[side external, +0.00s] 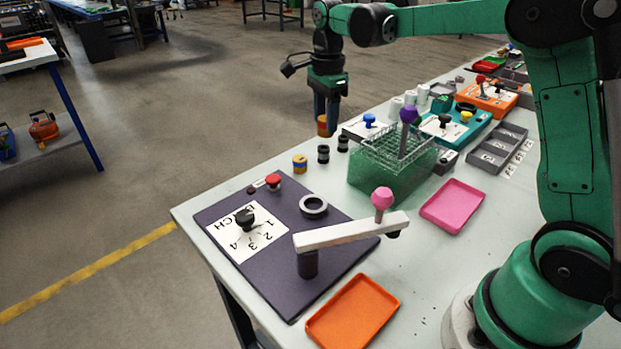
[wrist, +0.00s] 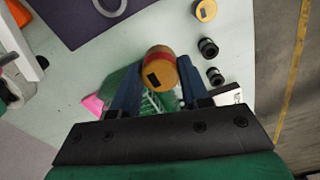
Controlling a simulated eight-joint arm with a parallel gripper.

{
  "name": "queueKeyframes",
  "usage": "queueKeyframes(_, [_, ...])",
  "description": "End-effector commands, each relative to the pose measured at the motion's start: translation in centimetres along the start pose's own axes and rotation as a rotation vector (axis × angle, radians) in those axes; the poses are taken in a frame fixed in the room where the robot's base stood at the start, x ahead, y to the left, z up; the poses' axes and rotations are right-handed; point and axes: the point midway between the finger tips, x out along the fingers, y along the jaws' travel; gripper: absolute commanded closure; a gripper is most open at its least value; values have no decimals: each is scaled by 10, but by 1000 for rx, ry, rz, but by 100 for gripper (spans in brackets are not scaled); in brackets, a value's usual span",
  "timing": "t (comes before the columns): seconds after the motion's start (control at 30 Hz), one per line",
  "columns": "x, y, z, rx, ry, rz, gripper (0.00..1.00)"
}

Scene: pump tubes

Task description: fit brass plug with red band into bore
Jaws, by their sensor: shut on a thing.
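The brass plug with the red band (wrist: 160,68) is held between the two blue fingers of my gripper (side external: 328,118), which is shut on it. In the side view the plug (side external: 322,125) shows at the fingertips, raised above the far edge of the table. Its red band shows near one end, and a dark rectangular mark shows on its end face. A grey ring with a round opening (side external: 314,207) lies on the dark mat (side external: 338,257), left of and nearer than my gripper; I cannot tell whether this is the bore. Part of it shows in the wrist view (wrist: 122,8).
A brass plug with a blue band (side external: 300,163) and two black plugs (side external: 323,154) (side external: 343,143) stand near my gripper. A lever with a pink knob (side external: 382,198) spans the mat. Pink and orange trays (side external: 452,205) (side external: 352,315) lie nearby.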

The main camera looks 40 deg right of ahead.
Motion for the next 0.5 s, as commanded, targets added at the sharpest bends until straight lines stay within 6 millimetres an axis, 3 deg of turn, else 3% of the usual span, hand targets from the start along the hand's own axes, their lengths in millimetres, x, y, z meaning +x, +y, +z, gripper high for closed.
queueKeyframes(0.2, [-49, 0, 0, 0, 0, 0, 100])
queueKeyframes(0.4, [-71, 0, 1, -1, 0, 0, 100])
queueKeyframes(0.5, [-78, 9, 12, -4, 0, 0, 100])
